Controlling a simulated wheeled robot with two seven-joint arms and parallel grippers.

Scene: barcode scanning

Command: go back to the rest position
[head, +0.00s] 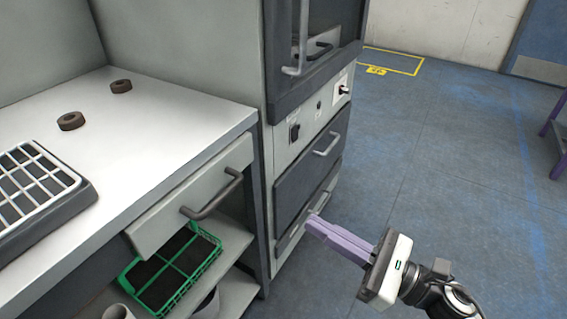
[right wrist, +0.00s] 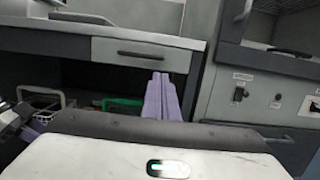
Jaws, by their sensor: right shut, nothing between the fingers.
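My right gripper (head: 312,222) is at the lower right of the head view, in front of the grey cabinet's lower drawers. Its two purple fingers are together with nothing between them. It also shows in the right wrist view (right wrist: 158,78), pointing toward the bench below its drawer. My left gripper is not in the head view; purple parts at the left edge of the right wrist view are too cut off to tell.
A white-topped bench (head: 160,120) with a handled drawer (head: 190,200) stands at the left. It bears two brown rings (head: 71,121) and a white wire rack (head: 35,180). A green crate (head: 172,268) sits on the shelf below. A tall grey cabinet (head: 305,170) adjoins it.

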